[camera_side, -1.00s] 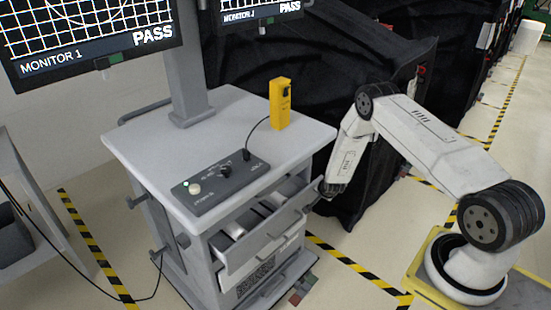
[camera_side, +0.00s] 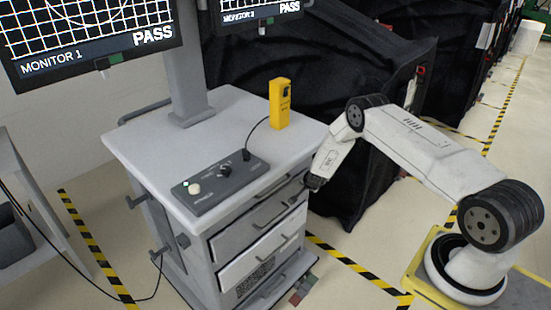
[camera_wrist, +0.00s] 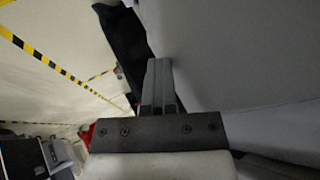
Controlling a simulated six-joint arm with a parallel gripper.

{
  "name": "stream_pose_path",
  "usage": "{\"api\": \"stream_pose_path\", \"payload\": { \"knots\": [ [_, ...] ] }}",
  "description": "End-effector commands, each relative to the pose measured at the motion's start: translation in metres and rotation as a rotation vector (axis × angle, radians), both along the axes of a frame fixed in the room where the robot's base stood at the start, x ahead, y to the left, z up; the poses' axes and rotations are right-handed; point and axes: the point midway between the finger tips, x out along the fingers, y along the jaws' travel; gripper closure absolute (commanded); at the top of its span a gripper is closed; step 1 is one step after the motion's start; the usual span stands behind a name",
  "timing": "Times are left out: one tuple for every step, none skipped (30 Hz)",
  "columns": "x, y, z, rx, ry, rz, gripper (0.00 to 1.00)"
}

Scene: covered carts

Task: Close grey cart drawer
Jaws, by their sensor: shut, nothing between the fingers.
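The grey cart (camera_side: 140,155) stands left of my arm, its drawer side facing front right. The grey drawer front (camera_side: 239,234) with its bar handle (camera_side: 270,216) sits flush or nearly flush with the cart; I cannot tell if a small gap is left. No drawer interior shows. My gripper (camera_side: 313,184) is shut and empty at the right end of the drawer front, touching or very near it. In the wrist view the fingers (camera_wrist: 160,82) are together beside a large grey surface (camera_wrist: 240,60).
On the cart top are a control box (camera_side: 215,185) and a yellow device (camera_side: 280,104) joined by a cable. Black-covered carts (camera_side: 350,80) stand behind my arm. Striped tape (camera_side: 355,272) marks open floor.

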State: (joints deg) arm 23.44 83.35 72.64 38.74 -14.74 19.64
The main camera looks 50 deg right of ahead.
Motion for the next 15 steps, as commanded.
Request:
{"api": "stream_pose_path", "payload": {
  "knots": [
    [0.0053, 0.0008, 0.002, -0.005, -0.008, 0.008, 1.0],
    [0.0054, 0.0009, 0.002, -0.005, -0.008, 0.008, 1.0],
    [0.0054, 0.0011, 0.0021, -0.005, -0.008, 0.008, 1.0],
    [0.0055, 0.0012, 0.0021, -0.006, -0.009, 0.009, 1.0],
    [0.0056, 0.0013, 0.0021, -0.006, -0.009, 0.009, 1.0],
    [0.0056, 0.0014, 0.0021, -0.006, -0.009, 0.009, 1.0],
    [0.0056, 0.0016, 0.0022, -0.006, -0.009, 0.009, 1.0],
    [0.0055, 0.0015, 0.0021, -0.006, -0.008, 0.01, 1.0],
    [0.0054, 0.0017, 0.0022, -0.006, -0.008, 0.01, 1.0],
    [0.005, 0.0018, 0.0022, -0.006, -0.008, 0.01, 1.0],
    [0.0046, 0.0018, 0.0022, -0.006, -0.008, 0.011, 1.0],
    [0.004, 0.0018, 0.0022, -0.006, -0.008, 0.011, 1.0],
    [0.0032, 0.0018, 0.0022, -0.006, -0.008, 0.011, 1.0],
    [0.0023, 0.0018, 0.0022, -0.006, -0.007, 0.011, 1.0],
    [0.0007, 0.0017, 0.0022, -0.006, -0.007, 0.011, 1.0]
  ]
}}
